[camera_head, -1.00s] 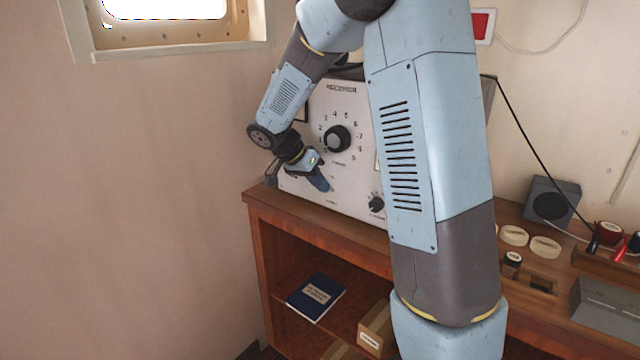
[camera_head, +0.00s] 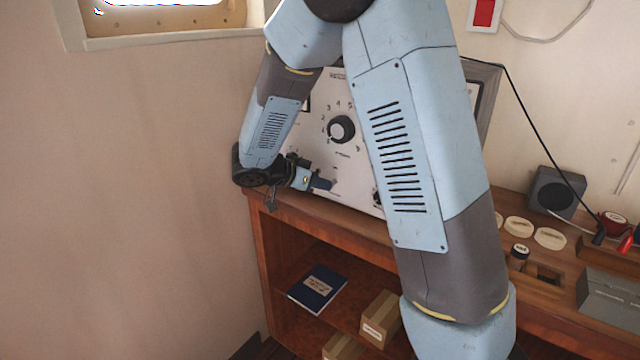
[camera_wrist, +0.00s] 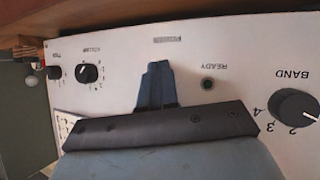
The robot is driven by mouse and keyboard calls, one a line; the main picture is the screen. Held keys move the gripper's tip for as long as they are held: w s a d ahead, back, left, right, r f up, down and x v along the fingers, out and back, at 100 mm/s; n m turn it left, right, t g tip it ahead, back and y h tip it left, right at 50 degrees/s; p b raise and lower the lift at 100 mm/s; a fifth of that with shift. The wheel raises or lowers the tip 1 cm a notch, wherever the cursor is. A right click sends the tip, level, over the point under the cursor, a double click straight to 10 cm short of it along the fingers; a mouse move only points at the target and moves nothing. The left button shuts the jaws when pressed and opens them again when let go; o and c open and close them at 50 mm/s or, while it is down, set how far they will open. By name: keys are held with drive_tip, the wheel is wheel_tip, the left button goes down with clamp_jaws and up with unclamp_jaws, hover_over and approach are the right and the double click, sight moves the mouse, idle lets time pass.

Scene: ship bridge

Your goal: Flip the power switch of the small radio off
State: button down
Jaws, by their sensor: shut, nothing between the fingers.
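The radio is a cream-white receiver (camera_head: 345,165) with a large black dial, standing on the wooden desk partly behind my arm. My gripper (camera_head: 328,184) is at the lower part of its front panel, pointing right. In the wrist view my gripper (camera_wrist: 157,66) is shut and empty, in front of the panel (camera_wrist: 225,45), which appears upside down. A READY lamp (camera_wrist: 208,84), a BAND knob (camera_wrist: 294,107) and a volume knob (camera_wrist: 88,73) show around the fingers. I cannot make out the power switch; the fingers and gripper body hide part of the panel. Contact with the panel cannot be told.
The desk (camera_head: 400,232) has open shelves below with a blue book (camera_head: 318,288) and small boxes (camera_head: 380,318). A grey speaker box (camera_head: 556,192), round lids (camera_head: 549,238) and cables are to the right. A bare wall (camera_head: 150,200) is on the left.

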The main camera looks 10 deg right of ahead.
drive_tip(key=shift+r, duration=0.15)
drive_tip(key=shift+r, duration=0.65)
drive_tip(key=shift+a, duration=0.1)
drive_tip(key=s+a+f+v, duration=0.1)
drive_tip(key=f+v, duration=0.2)
drive_tip(key=v, duration=1)
drive_tip(key=shift+a+r, duration=0.2)
drive_tip(key=shift+a, duration=0.2)
